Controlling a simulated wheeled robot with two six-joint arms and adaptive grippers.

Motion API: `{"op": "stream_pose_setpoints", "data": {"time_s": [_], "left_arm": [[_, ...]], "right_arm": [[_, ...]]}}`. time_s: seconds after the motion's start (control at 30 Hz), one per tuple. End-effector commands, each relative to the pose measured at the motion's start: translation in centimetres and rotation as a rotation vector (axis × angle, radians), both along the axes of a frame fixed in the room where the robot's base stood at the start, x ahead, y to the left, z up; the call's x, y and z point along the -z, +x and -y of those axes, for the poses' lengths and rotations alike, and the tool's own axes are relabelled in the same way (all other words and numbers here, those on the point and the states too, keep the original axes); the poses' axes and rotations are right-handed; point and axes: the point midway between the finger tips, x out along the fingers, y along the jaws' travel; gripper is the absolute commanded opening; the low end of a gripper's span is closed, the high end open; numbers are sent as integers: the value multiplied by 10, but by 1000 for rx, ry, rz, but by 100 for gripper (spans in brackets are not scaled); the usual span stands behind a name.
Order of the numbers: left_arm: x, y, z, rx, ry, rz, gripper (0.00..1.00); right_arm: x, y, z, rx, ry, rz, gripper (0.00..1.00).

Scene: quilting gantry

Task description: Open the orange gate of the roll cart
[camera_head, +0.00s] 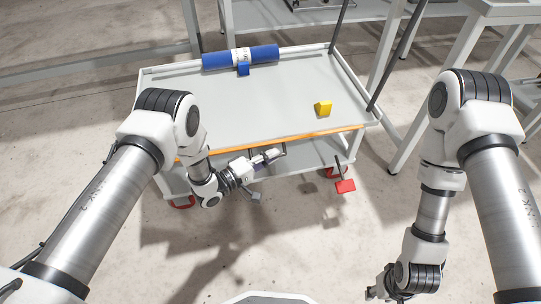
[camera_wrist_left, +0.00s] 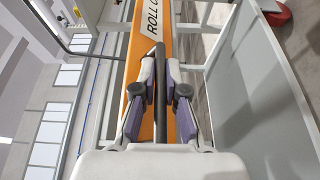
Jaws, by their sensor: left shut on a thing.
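The roll cart (camera_head: 205,105) is a grey-topped cart in front of me. Its orange gate (camera_head: 320,136) runs along the near edge of the top and looks upright. In the left wrist view the gate (camera_wrist_left: 145,22) carries dark lettering, partly hidden. My left gripper (camera_head: 270,157) is at the near side of the gate. In the left wrist view the gripper (camera_wrist_left: 160,72) is shut on a dark bar handle (camera_wrist_left: 161,120) beside the gate. My right gripper (camera_head: 376,293) is low at the bottom right, away from the cart, and too small to read.
A blue roll (camera_head: 220,60) with a white label lies at the cart's far edge, with a blue block (camera_head: 243,69) against it. A yellow wedge (camera_head: 323,108) sits on the top's right part. A red pedal (camera_head: 345,186) shows below the cart. Grey frames stand behind and right.

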Motion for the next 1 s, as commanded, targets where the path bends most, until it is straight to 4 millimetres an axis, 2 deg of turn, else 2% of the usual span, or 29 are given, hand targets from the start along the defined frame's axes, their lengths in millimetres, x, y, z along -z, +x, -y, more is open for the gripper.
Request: {"op": "stream_pose_setpoints", "data": {"time_s": [0.03, 0.07, 0.33, 0.47, 0.57, 0.8, 1.0], "left_arm": [[0, 0, -1, -2, 0, -1, 15], [0, 0, -1, -2, 0, -1, 22], [0, 0, -1, -1, 0, -1, 22], [1, -5, -8, -2, 0, -4, 22], [0, -17, -22, -4, 0, -5, 22], [1, -56, -70, -6, -1, -6, 22], [0, -75, -92, -4, 0, -4, 22]], "right_arm": [[0, 0, 0, 0, 0, 0, 40], [0, 0, 0, 0, 0, 0, 40], [0, 0, 0, 0, 0, 0, 40], [0, 0, 0, 0, 0, 0, 40], [0, 0, 0, 0, 0, 0, 40], [0, 0, 0, 0, 0, 0, 40], [0, 0, 0, 0, 0, 0, 40]]}}
